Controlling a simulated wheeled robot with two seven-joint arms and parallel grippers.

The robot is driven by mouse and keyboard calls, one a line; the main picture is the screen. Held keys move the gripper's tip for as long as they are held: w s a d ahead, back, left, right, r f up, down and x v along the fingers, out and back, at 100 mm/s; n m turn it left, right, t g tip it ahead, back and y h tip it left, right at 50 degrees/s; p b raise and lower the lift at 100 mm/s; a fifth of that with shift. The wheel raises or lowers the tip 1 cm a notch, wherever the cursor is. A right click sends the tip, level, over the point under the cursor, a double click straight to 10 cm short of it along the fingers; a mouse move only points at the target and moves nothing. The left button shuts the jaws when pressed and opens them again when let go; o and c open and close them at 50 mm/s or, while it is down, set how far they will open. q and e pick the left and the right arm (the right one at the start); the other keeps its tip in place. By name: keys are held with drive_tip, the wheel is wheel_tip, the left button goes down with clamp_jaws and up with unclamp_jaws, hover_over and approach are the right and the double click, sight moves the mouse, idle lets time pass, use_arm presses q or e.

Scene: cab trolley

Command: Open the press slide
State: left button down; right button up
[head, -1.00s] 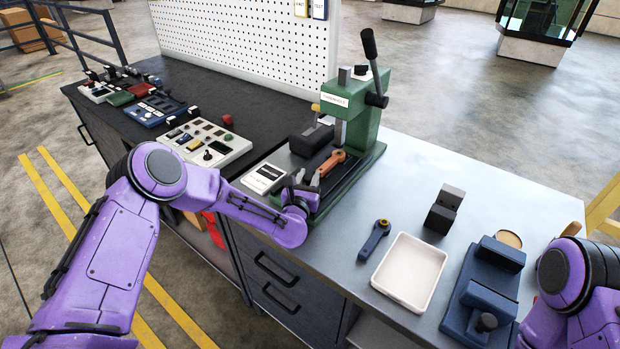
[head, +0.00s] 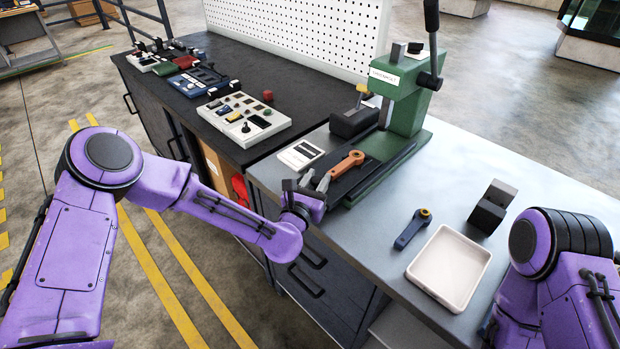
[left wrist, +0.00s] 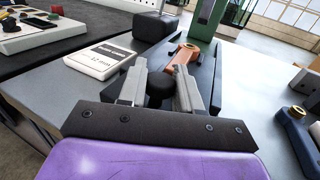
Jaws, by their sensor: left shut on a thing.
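The green arbor press (head: 408,105) stands on the bench with its lever upright. The dark slide (head: 365,167) on its base carries an orange arm-shaped part (head: 347,163), which also shows in the left wrist view (left wrist: 184,56). The slide sits drawn out from under the ram toward the bench's front edge. My left gripper (head: 314,183) is at the front end of the slide. In the left wrist view its fingers are shut on a round black knob (left wrist: 159,90). My right arm shows at the right edge; its gripper is out of view.
A white label card (head: 300,154) lies left of the slide, and a black block (head: 353,122) stands behind it. Right of the press are a blue arm part (head: 412,229), a white tray (head: 447,268) and a black block (head: 492,207). A control panel (head: 243,117) is further left.

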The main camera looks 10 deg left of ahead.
use_arm(q)
drive_tip(key=c, duration=0.8)
unclamp_jaws()
drive_tip(key=shift+c, duration=0.2)
drive_tip(key=shift+s, duration=0.1)
drive_tip(key=s+a+b, duration=0.2)
drive_tip(key=s+b, duration=0.1)
drive_tip(key=s, duration=0.7)
drive_tip(key=shift+s, duration=0.15)
